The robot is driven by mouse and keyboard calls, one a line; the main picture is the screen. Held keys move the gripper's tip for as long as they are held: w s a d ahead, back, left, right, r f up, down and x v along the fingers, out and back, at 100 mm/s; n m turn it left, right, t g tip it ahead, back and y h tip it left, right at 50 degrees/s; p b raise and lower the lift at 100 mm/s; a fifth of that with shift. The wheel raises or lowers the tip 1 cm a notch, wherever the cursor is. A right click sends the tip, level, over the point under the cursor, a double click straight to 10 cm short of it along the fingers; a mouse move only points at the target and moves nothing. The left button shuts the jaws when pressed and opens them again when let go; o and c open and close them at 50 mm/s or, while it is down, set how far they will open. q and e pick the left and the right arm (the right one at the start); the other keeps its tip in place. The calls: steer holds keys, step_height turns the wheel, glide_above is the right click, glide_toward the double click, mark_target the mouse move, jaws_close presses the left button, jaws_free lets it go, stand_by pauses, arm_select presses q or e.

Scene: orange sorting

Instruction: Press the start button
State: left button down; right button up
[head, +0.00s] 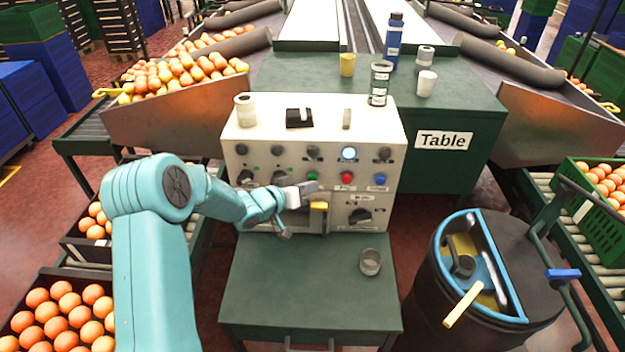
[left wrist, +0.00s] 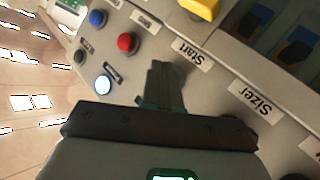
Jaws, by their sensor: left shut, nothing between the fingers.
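The cream control panel (head: 240,160) stands on a green stand. My left gripper (head: 308,188) is shut and empty, with its tips at the panel face just below a small green button (head: 311,176). In the left wrist view the shut fingers (left wrist: 163,78) point at the spot beside the "Start" label (left wrist: 187,54). They hide the button there, so I cannot tell if they touch it. A red button (head: 347,177), also in the left wrist view (left wrist: 127,42), and a blue button (head: 380,180) sit to the right in the head view. My right gripper is not in view.
A lit round lamp (head: 348,153) is above the red button. A yellow handle (head: 319,206) is just below my gripper. A small cup (head: 370,262) stands on the green shelf (head: 290,300). A dark barrel (head: 430,300) stands at right.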

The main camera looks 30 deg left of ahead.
arm_select(q)
steer(key=shift+w+a, duration=0.25)
steer(key=shift+w, duration=0.15)
stand_by(0.3)
steer(key=shift+s+d, duration=0.1)
steer(key=shift+s, duration=0.05)
steer(key=shift+s+d, duration=0.45)
steer(key=shift+s, duration=0.25)
steer(key=s+d, duration=0.1)
steer(key=s+b, duration=0.1)
steer(key=s, duration=0.1)
steer(key=s+d+b, duration=0.1)
steer(key=shift+s+d, duration=0.15)
steer(key=shift+d, duration=0.15)
stand_by(0.7)
